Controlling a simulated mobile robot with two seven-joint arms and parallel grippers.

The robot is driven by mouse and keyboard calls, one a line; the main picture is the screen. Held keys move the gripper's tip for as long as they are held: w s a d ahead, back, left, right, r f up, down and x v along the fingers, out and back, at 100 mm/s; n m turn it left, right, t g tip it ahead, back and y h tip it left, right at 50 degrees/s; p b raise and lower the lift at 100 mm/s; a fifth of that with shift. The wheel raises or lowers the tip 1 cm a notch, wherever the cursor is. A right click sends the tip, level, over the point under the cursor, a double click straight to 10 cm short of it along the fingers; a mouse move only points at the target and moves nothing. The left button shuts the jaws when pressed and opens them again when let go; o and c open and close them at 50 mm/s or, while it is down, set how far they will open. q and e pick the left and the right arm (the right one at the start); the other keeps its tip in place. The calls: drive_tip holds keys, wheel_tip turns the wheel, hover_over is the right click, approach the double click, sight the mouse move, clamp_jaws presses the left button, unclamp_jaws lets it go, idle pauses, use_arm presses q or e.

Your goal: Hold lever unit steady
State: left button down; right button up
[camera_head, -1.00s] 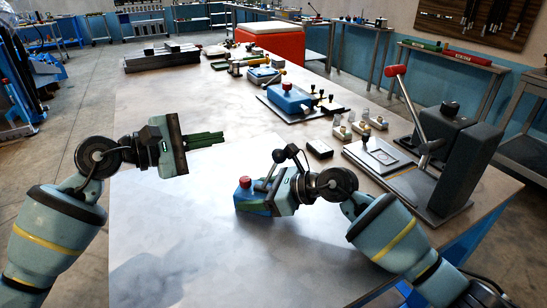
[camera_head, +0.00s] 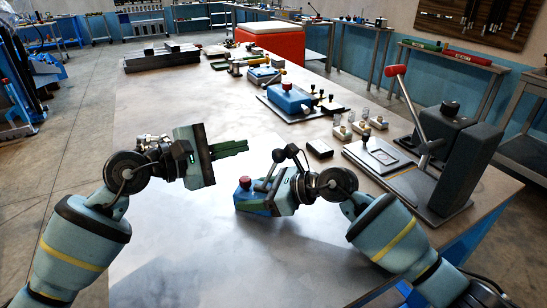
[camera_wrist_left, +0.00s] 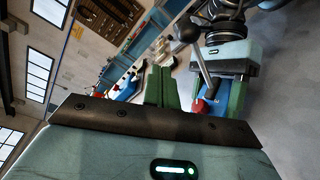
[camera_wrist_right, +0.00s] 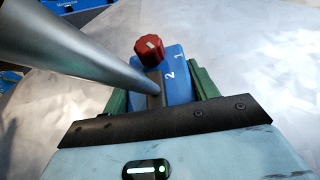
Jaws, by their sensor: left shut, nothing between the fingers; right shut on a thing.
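The lever unit (camera_head: 250,208) is a blue block with a red knob (camera_head: 245,181), a grey lever and a black ball on the lever's end. In the right wrist view, the lever unit (camera_wrist_right: 179,88) shows the marks 1 and 2. My right gripper (camera_head: 258,200) is shut on it, with green fingers on both sides of the block. Whether its underside touches the table is unclear. My left gripper (camera_head: 246,146) is shut and empty, beyond the lever unit and a little to its left. The left wrist view shows the lever unit (camera_wrist_left: 214,103) to the right of the left fingers.
A grey press-like fixture (camera_head: 470,150) with a red-handled lever stands at the right edge of the table (camera_head: 180,265). A blue box with a red knob (camera_head: 291,98) and several small parts lie farther back. The table's front left is clear.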

sight(272, 170)
use_arm(q)
drive_tip(key=shift+s+d+f, duration=0.15)
drive_tip(key=shift+s+d, duration=0.05)
drive_tip(key=shift+d, duration=0.35)
drive_tip(key=shift+s+d+f, duration=0.15)
drive_tip(key=shift+d+f, duration=0.05)
drive_tip(key=shift+d, duration=0.35)
drive_tip(key=shift+s+d+f, duration=0.15)
drive_tip(key=shift+s+d, duration=0.05)
drive_tip(key=shift+d, duration=0.35)
use_arm(e)
drive_tip(key=shift+r, duration=0.1)
use_arm(q)
drive_tip(key=shift+d, duration=0.15)
idle(0.7)
drive_tip(key=shift+s+d+f, duration=0.1)
drive_tip(key=shift+s+d, duration=0.05)
drive_tip(key=shift+d, duration=0.1)
